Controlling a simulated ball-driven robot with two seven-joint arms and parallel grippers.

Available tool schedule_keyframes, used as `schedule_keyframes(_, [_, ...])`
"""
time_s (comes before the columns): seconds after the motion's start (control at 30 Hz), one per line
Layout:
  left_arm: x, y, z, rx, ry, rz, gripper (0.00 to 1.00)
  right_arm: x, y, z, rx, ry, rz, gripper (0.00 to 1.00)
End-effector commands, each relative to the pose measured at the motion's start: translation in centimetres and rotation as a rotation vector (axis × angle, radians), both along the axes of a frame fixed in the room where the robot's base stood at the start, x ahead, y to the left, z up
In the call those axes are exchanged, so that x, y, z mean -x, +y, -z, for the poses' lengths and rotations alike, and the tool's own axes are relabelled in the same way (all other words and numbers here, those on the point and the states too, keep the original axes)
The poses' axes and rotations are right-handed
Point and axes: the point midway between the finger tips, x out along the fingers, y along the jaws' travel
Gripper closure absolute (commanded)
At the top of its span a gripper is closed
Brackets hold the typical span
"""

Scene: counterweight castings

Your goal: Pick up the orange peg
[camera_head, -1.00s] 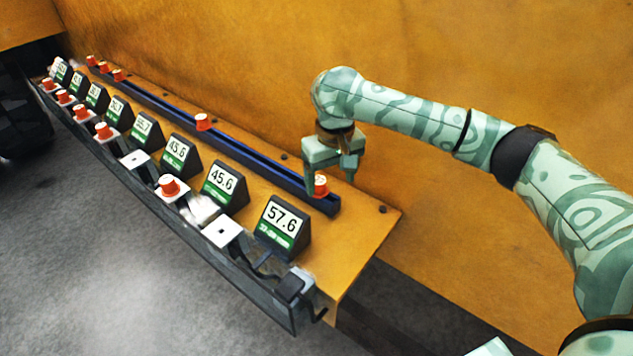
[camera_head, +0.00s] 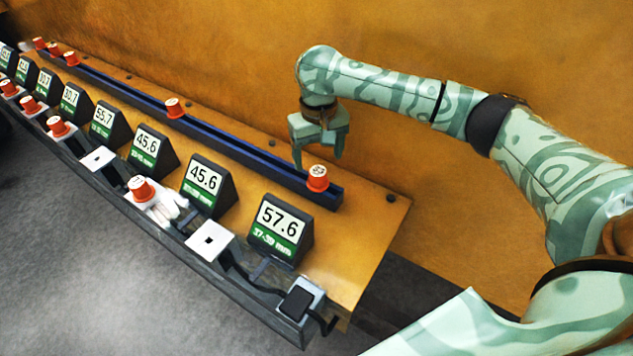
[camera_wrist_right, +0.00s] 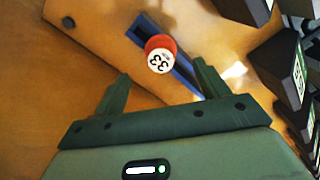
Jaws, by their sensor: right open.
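An orange peg (camera_head: 317,178) with a white top stands upright at the near right end of a dark blue rail. In the right wrist view the peg (camera_wrist_right: 160,55) shows "33" on its top, in front of the gap between the fingers. My right gripper (camera_head: 318,160) is open and empty, just above and behind the peg in the head view. Its fingers also show spread in the wrist view (camera_wrist_right: 158,92), apart from the peg. Other orange pegs stand on the rail, one midway (camera_head: 174,108). My left gripper is not in view.
A row of displays, the nearest reading 57.6 (camera_head: 281,230), stands in front of the rail. White plates (camera_head: 211,241) line the front edge; several hold orange pegs. A white glove (camera_head: 160,207) lies by one peg (camera_head: 140,189).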

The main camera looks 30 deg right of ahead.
Motion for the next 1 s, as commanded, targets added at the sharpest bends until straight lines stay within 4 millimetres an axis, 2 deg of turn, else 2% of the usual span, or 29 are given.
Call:
schedule_keyframes(0.03, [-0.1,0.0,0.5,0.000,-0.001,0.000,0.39,0.0,0.0,0.8,-0.001,0.001,0.000,0.26])
schedule_keyframes(0.27, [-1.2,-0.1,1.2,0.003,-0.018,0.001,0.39,0.0,0.1,2.3,0.000,0.001,-0.001,0.26])
schedule_keyframes(0.5, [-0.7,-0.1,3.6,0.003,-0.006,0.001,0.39,0.0,0.1,6.3,0.002,0.001,-0.001,0.26])
schedule_keyframes(0.73, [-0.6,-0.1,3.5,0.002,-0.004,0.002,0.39,-0.1,0.1,6.3,0.001,-0.004,-0.001,0.26])
schedule_keyframes(0.77, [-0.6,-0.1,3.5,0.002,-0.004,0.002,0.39,-0.1,0.1,6.3,0.001,-0.004,-0.002,0.29])
schedule_keyframes(0.93, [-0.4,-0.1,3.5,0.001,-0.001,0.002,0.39,-0.1,0.1,6.3,0.002,-0.003,-0.002,0.75])
schedule_keyframes(1.0, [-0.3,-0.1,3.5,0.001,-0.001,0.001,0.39,-0.1,0.1,6.3,0.002,-0.004,-0.002,0.76])
